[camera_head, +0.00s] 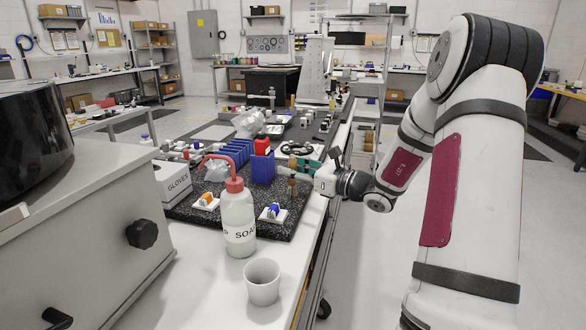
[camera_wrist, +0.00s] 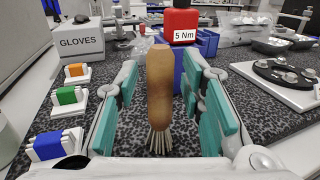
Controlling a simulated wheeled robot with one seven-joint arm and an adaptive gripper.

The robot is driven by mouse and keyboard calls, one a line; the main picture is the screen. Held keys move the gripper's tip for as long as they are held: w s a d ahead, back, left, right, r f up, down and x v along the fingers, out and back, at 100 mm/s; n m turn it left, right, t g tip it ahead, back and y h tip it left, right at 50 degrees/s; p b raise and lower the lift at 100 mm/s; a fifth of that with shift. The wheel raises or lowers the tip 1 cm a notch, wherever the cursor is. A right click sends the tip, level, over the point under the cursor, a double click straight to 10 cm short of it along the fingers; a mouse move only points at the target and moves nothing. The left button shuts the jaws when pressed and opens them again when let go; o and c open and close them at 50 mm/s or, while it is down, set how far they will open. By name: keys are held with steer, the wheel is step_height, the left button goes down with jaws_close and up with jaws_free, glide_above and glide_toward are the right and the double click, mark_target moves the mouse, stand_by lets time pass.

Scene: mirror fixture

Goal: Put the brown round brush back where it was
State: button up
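The brown round brush (camera_wrist: 159,85) stands upright in the wrist view, its tan handle up and its pale bristles down toward the speckled dark mat (camera_wrist: 275,125). My gripper (camera_wrist: 160,72) has its teal fingers apart, one on each side of the brush. Gaps show between both fingers and the handle, so it is not clasped. In the head view my gripper (camera_head: 303,166) is low over the right edge of the mat, reaching in from the right. Whether the bristles touch the mat is hard to tell. No marked place for the brush can be made out.
Small white pieces with orange (camera_wrist: 75,71), green (camera_wrist: 65,97) and blue bands (camera_wrist: 52,144) lie left of the gripper. A red block marked 5 Nm (camera_wrist: 181,25) and blue bins (camera_head: 263,167) stand behind. A soap bottle (camera_head: 238,220) and white cup (camera_head: 262,283) stand in front.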

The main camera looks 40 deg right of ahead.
steer(key=shift+r, duration=0.2)
steer(key=p+v, duration=0.1)
steer(key=v, duration=1.1)
steer(key=shift+s, duration=0.1)
stand_by(0.3)
